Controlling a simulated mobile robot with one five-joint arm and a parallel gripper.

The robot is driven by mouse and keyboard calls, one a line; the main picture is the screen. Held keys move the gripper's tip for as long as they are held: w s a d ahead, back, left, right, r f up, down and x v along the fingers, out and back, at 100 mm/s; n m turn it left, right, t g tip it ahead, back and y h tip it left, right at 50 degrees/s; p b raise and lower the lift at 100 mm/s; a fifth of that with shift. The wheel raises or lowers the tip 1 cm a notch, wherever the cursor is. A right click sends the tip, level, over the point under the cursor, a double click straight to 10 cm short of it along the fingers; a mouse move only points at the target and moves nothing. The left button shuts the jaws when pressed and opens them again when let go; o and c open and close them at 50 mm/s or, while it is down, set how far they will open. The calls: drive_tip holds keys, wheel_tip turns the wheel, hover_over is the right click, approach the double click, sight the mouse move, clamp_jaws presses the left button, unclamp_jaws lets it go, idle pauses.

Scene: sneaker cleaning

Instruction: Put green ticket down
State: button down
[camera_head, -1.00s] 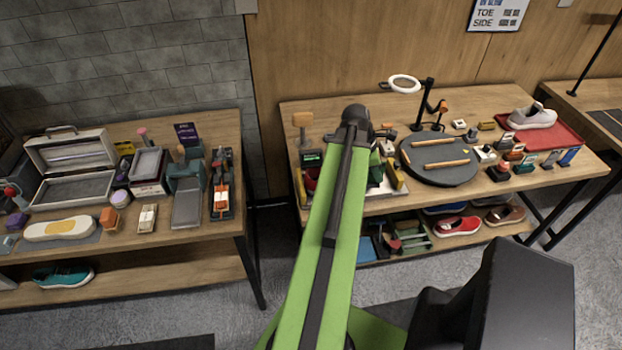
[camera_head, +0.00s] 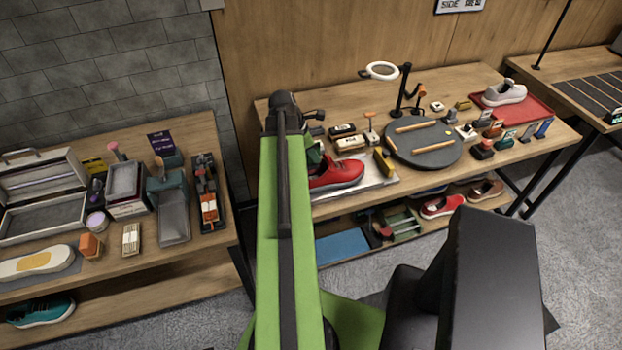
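I cannot make out a green ticket for certain. A small dark green patch shows just right of my raised green arm, beside the red sneaker (camera_head: 338,175); I cannot tell whether it is a ticket or part of my arm. The sneaker lies on a white mat (camera_head: 380,186) at the left front of the middle table (camera_head: 345,207), partly covered by my arm. My arm's dark upper joint shows over the table's left end. My gripper's fingers are hidden behind the arm, so I cannot see whether they hold anything.
A dark round board (camera_head: 425,155) with wooden sticks lies right of the mat. Several small blocks and brushes crowd the table's right part, by a red tray (camera_head: 535,108) with a pale sneaker (camera_head: 503,94). A ring lamp (camera_head: 380,71) stands behind. The left table (camera_head: 205,245) is crowded too.

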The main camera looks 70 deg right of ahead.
sight(314, 171)
wheel_tip(314, 171, down, 8)
drive_tip(key=b, duration=0.6)
drive_tip(key=shift+r, duration=0.25)
drive_tip(key=shift+f, duration=0.15)
drive_tip(key=c, duration=2)
unclamp_jaws()
drive_tip(key=shift+o, duration=0.4)
drive_tip(key=shift+r, duration=0.2)
drive_tip(key=p+v, duration=1.1)
drive_tip(key=v, duration=0.1)
